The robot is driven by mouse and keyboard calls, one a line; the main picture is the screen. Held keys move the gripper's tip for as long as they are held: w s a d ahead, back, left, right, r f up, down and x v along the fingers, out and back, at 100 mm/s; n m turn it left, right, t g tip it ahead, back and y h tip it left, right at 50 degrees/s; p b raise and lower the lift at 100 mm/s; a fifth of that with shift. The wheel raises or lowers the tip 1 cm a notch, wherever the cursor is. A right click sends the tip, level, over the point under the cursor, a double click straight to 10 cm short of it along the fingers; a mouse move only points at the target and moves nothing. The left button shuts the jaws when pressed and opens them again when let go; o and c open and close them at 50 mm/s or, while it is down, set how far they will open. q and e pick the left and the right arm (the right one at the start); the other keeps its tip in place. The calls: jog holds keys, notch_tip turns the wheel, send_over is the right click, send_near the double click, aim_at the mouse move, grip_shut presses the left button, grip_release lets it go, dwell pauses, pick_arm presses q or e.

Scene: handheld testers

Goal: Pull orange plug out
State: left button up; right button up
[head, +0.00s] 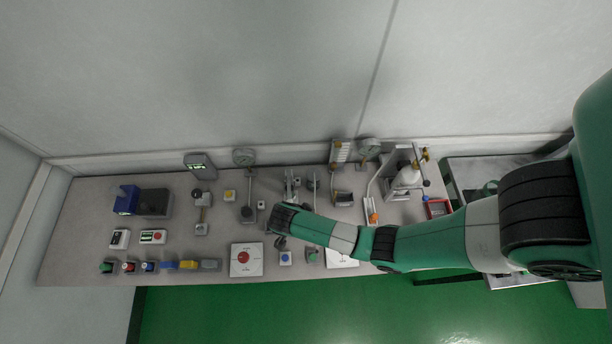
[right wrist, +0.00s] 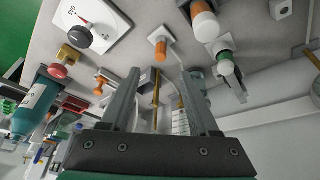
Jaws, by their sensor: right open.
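In the head view, a small orange piece (head: 373,217) sits at the end of a pale cable or tube on the right part of the bench, above my right forearm. In the right wrist view, an orange knob-like piece (right wrist: 160,49) on a white square plate lies beyond the fingertips, roughly in line with the gap. I cannot tell whether these are the same thing, or which is the plug. My right gripper (right wrist: 161,76) is open, with no object clearly between its fingers. In the head view its arm hides part of the bench. My left gripper is not in view.
An orange-and-white cylinder (right wrist: 205,24) and a green-tipped one (right wrist: 226,66) stand close to the right finger. A white dial plate (right wrist: 107,22) with a dark knob is at upper left. The grey bench (head: 85,205) holds many devices, with bare patches between them.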

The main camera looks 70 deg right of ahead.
jog(key=b+x, duration=0.4)
jog(key=x, duration=0.6)
jog(key=shift+d+f, duration=0.25)
jog(key=shift+c, duration=0.4)
grip_shut()
dwell(1.0)
